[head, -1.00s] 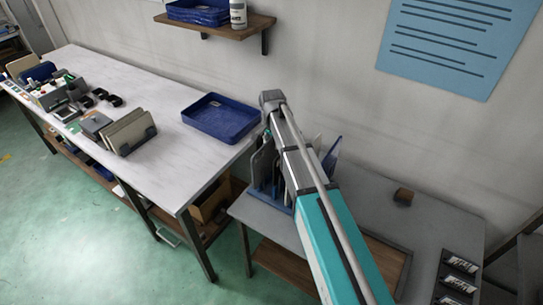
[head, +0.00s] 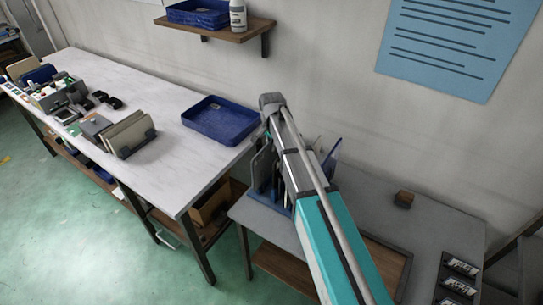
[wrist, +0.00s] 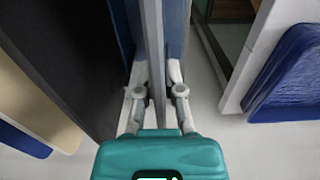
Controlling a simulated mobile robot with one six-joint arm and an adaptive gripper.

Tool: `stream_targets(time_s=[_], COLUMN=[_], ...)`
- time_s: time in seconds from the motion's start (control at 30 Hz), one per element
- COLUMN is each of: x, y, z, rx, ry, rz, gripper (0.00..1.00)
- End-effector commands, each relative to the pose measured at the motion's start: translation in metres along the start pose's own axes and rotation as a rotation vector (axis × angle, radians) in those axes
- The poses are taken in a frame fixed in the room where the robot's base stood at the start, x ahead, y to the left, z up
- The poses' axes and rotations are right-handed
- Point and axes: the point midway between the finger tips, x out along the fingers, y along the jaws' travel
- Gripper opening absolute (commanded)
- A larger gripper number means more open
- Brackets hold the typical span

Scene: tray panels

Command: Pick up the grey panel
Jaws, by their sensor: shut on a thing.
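In the wrist view my gripper (wrist: 157,78) is shut on the grey panel (wrist: 153,35), a thin upright panel seen edge-on between the two fingers. Blue upright parts, apparently of the rack, stand close on both sides of it. In the head view the blue rack (head: 284,196) with upright panels stands on the lower grey table (head: 350,200). My arm passes over the rack and hides my gripper and the held panel there. Whether the panel is clear of the rack's base cannot be told.
In the wrist view a dark panel (wrist: 60,50) and a beige panel (wrist: 35,105) stand left of the grey one. A blue tray (head: 222,121) lies on the white table (head: 180,165).

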Motion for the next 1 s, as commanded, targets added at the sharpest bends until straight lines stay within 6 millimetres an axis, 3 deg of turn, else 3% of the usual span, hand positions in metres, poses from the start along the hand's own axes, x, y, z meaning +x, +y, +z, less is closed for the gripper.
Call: stream_targets(time_s=[0.47, 1.0], x=[-0.011, -0.065], y=[0.000, 0.000], z=[0.000, 0.000], rx=[0.000, 0.000], ry=[0.000, 0.000], rz=[0.000, 0.000], gripper=[0.00, 0.00])
